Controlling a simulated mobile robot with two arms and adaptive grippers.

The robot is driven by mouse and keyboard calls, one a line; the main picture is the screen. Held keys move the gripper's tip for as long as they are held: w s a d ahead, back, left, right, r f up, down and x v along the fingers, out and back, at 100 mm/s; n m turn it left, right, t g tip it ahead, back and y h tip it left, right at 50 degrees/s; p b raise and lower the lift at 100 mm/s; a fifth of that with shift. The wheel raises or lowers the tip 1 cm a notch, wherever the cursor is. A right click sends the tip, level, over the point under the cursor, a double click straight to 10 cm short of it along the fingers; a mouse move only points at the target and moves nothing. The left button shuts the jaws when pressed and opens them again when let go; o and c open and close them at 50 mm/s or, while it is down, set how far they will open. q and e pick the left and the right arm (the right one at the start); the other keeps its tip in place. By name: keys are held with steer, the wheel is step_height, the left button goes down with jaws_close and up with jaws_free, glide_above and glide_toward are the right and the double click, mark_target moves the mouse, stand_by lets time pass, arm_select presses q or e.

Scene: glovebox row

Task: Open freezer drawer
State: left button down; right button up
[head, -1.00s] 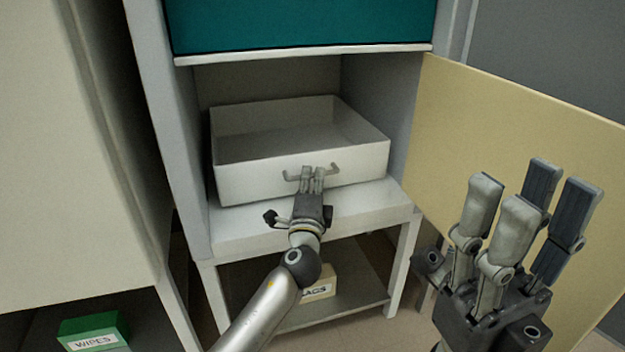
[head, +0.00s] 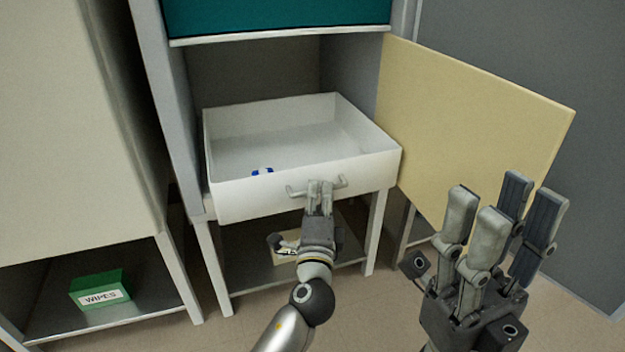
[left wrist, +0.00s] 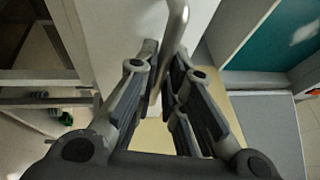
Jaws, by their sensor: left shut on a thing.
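The white freezer drawer (head: 240,200) is pulled out toward me from the cabinet under the teal panel. Its bar handle (head: 335,185) is on the front face. My left gripper (head: 320,190) is shut on the handle, and the handle bar (left wrist: 176,35) runs between the fingers in the left wrist view. A small blue and white thing (head: 262,171) lies inside the drawer near its front wall. The cream door (head: 470,120) stands swung open to the right. My right gripper (head: 505,225) is raised at the lower right, its fingers apart and nothing between them.
A green box labelled WIPES (head: 100,290) sits on a low shelf at the left. A lower shelf under the drawer holds a labelled box, partly hidden by my left arm. The floor (head: 375,320) in front is clear.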

arm_select(q)
steer(key=shift+s+d, duration=0.25)
steer(key=shift+s, duration=0.45)
steer(key=shift+s+d, duration=0.2)
steer(key=shift+s, duration=0.45)
steer(key=shift+f, duration=0.1)
steer(key=c, duration=1.5)
jaws_free()
steer(key=v, duration=1.2)
